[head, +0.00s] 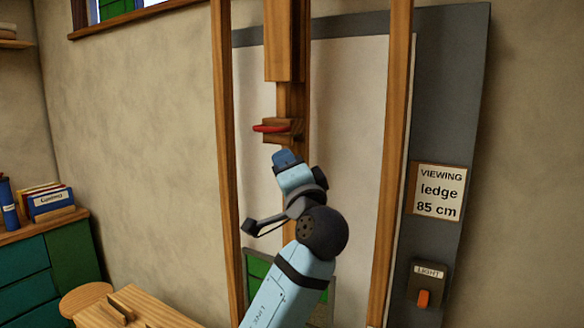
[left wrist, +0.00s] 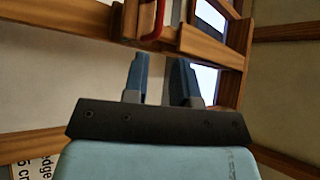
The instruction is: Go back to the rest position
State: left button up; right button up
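My left gripper (head: 287,157) is raised in front of the wooden stand, just below a small wooden block (head: 283,138) with a red handle-like part (head: 270,128) on a vertical post. In the left wrist view its two blue fingers (left wrist: 160,74) are apart with nothing visible between them. The red part (left wrist: 153,18) and the wooden block (left wrist: 208,44) lie beyond the fingertips there. A gap seems to separate the gripper from the block. My right gripper is not in view.
Wooden uprights (head: 228,165) (head: 393,160) flank the arm. A green glass pane (head: 258,266) stands low behind it. A grey board carries a ledge sign (head: 438,192) and light switch (head: 424,298). A wooden table (head: 145,308) and green cabinet (head: 70,262) are at left.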

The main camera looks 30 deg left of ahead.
pick_arm(q)
jog(key=d+f+m+h+p, duration=0.1)
jog(key=d+f+m+h, duration=0.15)
jog(key=f+h, duration=0.95)
jog(key=d+f+m+h+p, duration=0.1)
jog(key=d+f+m, duration=0.15)
jog(key=f, duration=1.85)
jog(key=s+d+f+n+g+h, duration=0.1)
jog(key=s+f+n+g+h, duration=0.1)
jog(key=s+f, duration=1)
jog(key=s+d+f+n+g+h+p, duration=0.1)
jog(key=s+f+n+g+h, duration=0.1)
jog(key=s+f, duration=1.1)
jog(key=s+n+h, duration=0.1)
jog(key=s+h, duration=0.1)
jog(key=s, duration=0.1)
jog(key=shift+d+f+n+h, duration=0.3)
jog(key=shift+n, duration=0.1)
